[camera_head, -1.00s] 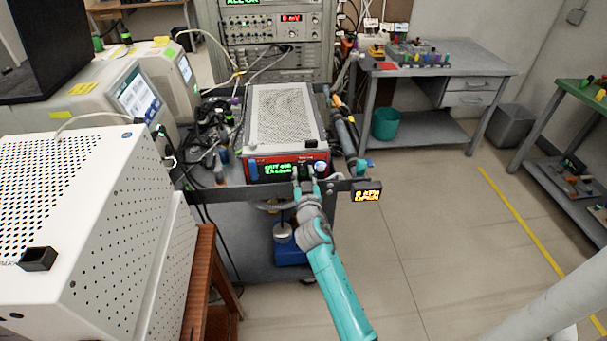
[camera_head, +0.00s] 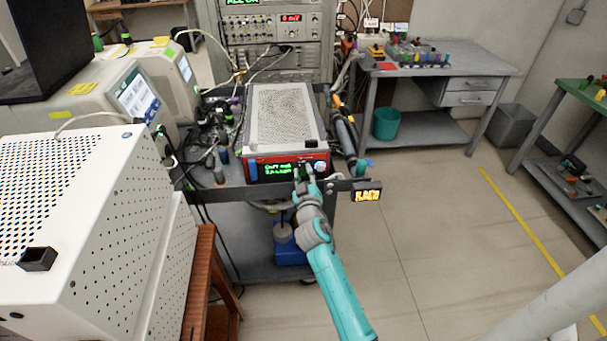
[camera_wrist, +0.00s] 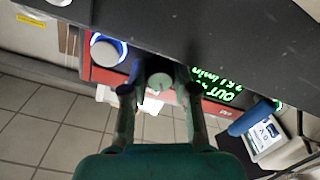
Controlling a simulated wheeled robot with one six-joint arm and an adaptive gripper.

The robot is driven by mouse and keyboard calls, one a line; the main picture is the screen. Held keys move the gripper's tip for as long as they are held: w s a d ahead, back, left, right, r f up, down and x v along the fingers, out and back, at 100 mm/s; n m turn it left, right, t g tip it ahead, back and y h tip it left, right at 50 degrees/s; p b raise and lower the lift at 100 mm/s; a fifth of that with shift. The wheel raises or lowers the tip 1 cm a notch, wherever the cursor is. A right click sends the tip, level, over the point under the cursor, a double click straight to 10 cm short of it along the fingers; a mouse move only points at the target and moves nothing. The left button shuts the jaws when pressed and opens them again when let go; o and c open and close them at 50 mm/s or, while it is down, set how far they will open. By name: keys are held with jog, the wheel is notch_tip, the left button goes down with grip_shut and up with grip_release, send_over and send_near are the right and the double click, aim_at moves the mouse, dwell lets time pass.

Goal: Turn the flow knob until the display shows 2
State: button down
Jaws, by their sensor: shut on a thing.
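The red-fronted device (camera_head: 250,172) sits on the cart with a green display (camera_head: 280,170) on its front. The display's digits are too blurred to read surely in the head view. In the wrist view the display (camera_wrist: 215,85) is upside down and partly hidden by a finger. My gripper (camera_head: 304,172) reaches the front panel from below. In the wrist view my gripper (camera_wrist: 157,88) has its fingers on both sides of a small grey round knob (camera_wrist: 160,82), shut on it. Its label is not readable. A larger knob with a blue-lit ring (camera_wrist: 106,50) is beside it.
A dark cart rail (camera_head: 265,192) runs just below the panel, close to my gripper. A small amber display (camera_head: 367,192) hangs at the rail's right end, its text blurred. Cables and tools crowd the cart on the left.

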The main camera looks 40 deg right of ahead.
jog(key=shift+n, duration=0.9)
jog(key=c, duration=0.9)
grip_release()
